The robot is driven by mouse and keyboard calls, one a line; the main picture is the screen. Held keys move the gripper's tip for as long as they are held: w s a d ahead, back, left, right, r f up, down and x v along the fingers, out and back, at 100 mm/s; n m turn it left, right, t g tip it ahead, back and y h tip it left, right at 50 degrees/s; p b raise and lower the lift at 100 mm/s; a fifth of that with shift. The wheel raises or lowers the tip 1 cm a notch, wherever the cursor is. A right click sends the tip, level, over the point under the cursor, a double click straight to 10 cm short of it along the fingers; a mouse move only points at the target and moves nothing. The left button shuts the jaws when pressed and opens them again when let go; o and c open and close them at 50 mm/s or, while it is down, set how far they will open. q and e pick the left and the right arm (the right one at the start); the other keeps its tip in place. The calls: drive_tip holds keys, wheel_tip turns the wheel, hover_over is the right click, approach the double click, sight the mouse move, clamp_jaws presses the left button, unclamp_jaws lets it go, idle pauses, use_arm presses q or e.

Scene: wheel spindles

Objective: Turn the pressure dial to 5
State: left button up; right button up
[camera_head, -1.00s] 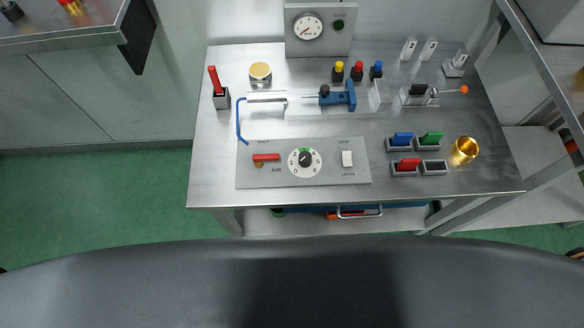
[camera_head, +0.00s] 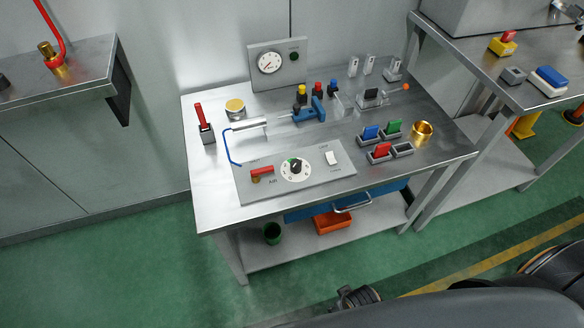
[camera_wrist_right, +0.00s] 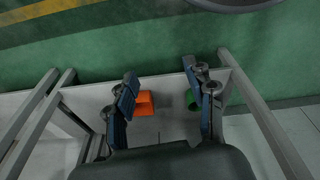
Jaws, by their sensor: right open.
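The pressure dial (camera_head: 295,169) is a black knob on a white numbered disc with a green mark, set in the grey panel (camera_head: 325,180) at the table's front. The number its pointer faces is too small to tell. A red lever (camera_head: 262,170) is left of it and a white switch (camera_head: 332,158) right of it. My left gripper is not in view.
A round gauge (camera_head: 269,62) stands at the back. A blue clamp (camera_head: 310,112), coloured blocks and a brass cup (camera_head: 422,131) are on the steel table (camera_head: 220,205). An orange bin (camera_head: 334,222) and green cup (camera_head: 272,233) sit on the lower shelf. Side benches flank it.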

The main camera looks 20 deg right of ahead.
sight(296, 164)
drive_tip(key=w+a+r+n+y, duration=0.1)
drive_tip(key=w+a+r+n, duration=0.2)
drive_tip(key=r, duration=0.6)
drive_tip(key=w+a+r+n+t+y, duration=0.1)
drive_tip(key=w+a+r, duration=0.2)
drive_tip(key=w+r, duration=0.35)
drive_tip(key=w+a+r+n, duration=0.2)
drive_tip(key=w+a+r, duration=0.15)
drive_tip(key=r, duration=0.75)
drive_tip(key=w+a+r+n, duration=0.1)
drive_tip(key=w+n, duration=0.3)
drive_tip(key=w+a+r+n+g, duration=0.1)
drive_tip(key=w+r+n, duration=0.1)
drive_tip(key=w+n, duration=0.2)
drive_tip(key=w+a+r+n+g, duration=0.1)
drive_tip(key=w+r+n, duration=0.1)
drive_tip(key=w+n, duration=0.2)
drive_tip(key=shift+w+a, duration=0.1)
drive_tip(key=shift+w, duration=0.35)
drive_tip(key=w+d+r+n+g+h, duration=0.15)
drive_tip(key=w+d+r+n, duration=0.25)
drive_tip(key=w+d+r, duration=0.55)
drive_tip(key=shift+t+h, duration=0.25)
drive_tip(key=shift+h, duration=0.1)
drive_tip(key=f, duration=0.9)
drive_tip(key=a+f, duration=0.1)
drive_tip(key=f, duration=0.4)
drive_tip(key=shift+w+f+p, duration=0.1)
drive_tip(key=shift+w+p, duration=0.05)
drive_tip(key=shift+p, duration=0.25)
